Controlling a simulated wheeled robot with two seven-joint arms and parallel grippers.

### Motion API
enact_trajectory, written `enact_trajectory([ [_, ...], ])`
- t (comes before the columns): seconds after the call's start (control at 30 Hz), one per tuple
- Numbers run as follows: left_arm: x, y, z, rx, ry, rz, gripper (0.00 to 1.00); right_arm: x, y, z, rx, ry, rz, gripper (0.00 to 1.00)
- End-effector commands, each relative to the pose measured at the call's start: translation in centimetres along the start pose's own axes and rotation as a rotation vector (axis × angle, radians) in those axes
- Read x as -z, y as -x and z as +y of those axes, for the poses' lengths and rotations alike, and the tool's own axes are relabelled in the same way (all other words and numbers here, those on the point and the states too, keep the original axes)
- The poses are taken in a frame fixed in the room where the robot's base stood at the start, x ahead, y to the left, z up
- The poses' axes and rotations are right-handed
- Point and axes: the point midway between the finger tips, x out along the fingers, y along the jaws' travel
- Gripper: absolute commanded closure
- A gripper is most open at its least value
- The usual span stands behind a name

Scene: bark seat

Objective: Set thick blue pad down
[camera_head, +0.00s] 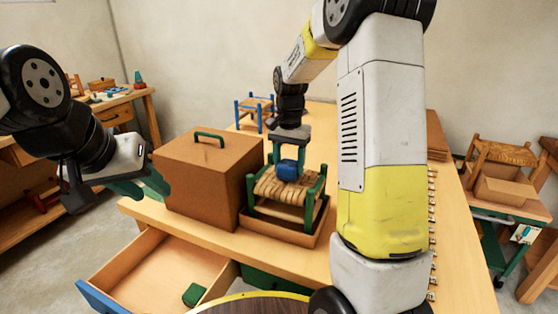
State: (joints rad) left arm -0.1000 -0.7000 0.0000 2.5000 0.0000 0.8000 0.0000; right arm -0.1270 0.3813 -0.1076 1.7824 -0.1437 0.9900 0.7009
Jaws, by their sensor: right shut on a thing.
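The thick blue pad (287,170) is at the woven seat of a small green-framed chair (282,200). My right gripper (289,158) points down over the chair and is shut on the pad. Whether the pad's underside touches the seat cannot be told from this angle. The chair stands in a shallow brown tray (283,231) on the wooden table. My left gripper (150,188) is off to the left, beside the brown box, with green fingers pointing right. It appears open and empty.
A brown box with a green handle (205,172) stands just left of the chair. An open drawer (150,272) holds a green block (194,294). A blue-legged chair (254,110) stands behind. My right arm covers much of the table's right side.

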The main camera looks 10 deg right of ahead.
Motion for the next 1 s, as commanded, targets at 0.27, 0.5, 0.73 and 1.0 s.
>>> enact_trajectory([
  [0.27,0.0,0.0,0.0,0.000,0.000,0.000,0.64,0.0,-0.2,0.0,0.000,0.000,0.000,0.44],
  [0.5,0.0,0.0,0.0,0.000,0.000,0.000,0.64,0.0,-0.2,0.0,0.001,0.000,0.001,0.24],
  [0.73,0.0,0.0,0.0,0.000,0.000,0.000,0.64,0.0,0.1,0.0,0.001,0.000,0.002,0.24],
  [1.0,0.0,0.0,0.0,0.000,0.000,0.000,0.64,0.1,4.6,-0.1,0.005,0.001,0.006,0.24],
])
